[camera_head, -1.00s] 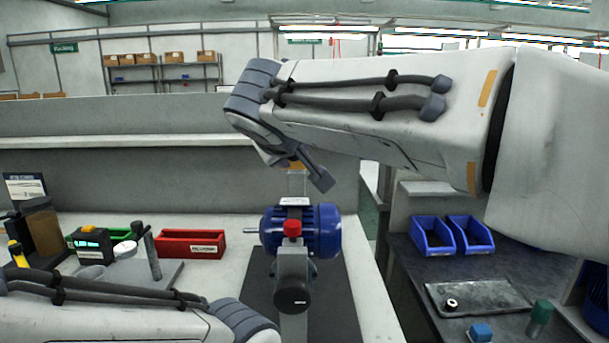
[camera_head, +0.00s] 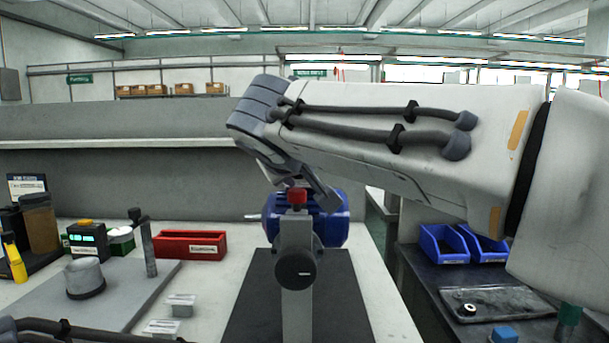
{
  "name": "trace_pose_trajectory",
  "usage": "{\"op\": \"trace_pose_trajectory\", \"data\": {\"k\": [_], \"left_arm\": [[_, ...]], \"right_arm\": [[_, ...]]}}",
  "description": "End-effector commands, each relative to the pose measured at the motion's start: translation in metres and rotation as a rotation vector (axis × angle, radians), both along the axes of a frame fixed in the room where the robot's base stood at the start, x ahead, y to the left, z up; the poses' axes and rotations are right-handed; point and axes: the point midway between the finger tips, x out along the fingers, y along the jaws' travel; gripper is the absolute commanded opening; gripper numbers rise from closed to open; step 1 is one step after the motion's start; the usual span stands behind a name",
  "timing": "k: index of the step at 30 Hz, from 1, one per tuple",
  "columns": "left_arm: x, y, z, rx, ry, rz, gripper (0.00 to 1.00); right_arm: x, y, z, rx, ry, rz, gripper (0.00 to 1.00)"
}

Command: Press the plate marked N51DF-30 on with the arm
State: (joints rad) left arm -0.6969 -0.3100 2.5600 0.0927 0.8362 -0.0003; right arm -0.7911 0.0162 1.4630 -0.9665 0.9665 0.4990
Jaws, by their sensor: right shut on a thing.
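My right gripper (camera_head: 322,193) reaches down over the top of the motor. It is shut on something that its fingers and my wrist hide. The top of the motor is mostly hidden too. Two small pale plates on grey blocks, a rear one (camera_head: 181,299) and a front one (camera_head: 161,327), stand left of the motor. Their print is too small to read, so I cannot tell which plate is N51DF-30. My left gripper is out of view.
A dark mat (camera_head: 250,310) lies under the post. A red bin (camera_head: 190,244), a grey board (camera_head: 130,310) with a grey cylinder (camera_head: 85,276), and a green-lit device (camera_head: 87,240) are at left. Blue bins (camera_head: 443,244) and a dark tray (camera_head: 500,302) are at right.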

Motion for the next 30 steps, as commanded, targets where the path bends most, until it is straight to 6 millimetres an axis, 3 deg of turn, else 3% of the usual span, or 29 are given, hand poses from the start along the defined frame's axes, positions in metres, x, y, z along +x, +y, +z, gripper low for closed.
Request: {"op": "trace_pose_trajectory", "data": {"k": [10, 11, 12, 23, 30], "left_arm": [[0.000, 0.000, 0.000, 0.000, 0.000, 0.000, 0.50], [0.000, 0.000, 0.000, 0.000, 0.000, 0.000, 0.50], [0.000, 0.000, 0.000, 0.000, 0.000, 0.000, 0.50], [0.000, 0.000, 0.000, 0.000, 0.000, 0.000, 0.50], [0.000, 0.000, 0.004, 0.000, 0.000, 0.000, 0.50]], "right_arm": [[0.001, 0.000, -0.003, -0.002, 0.005, -0.001, 0.00], [0.001, 0.000, -0.003, -0.002, 0.005, -0.001, 0.43], [0.001, 0.000, -0.003, -0.002, 0.005, -0.001, 0.58], [-0.002, -0.001, 0.000, 0.000, 0.001, -0.001, 0.58], [-0.035, 0.002, 0.017, 0.001, 0.000, 0.003, 0.58]]}}
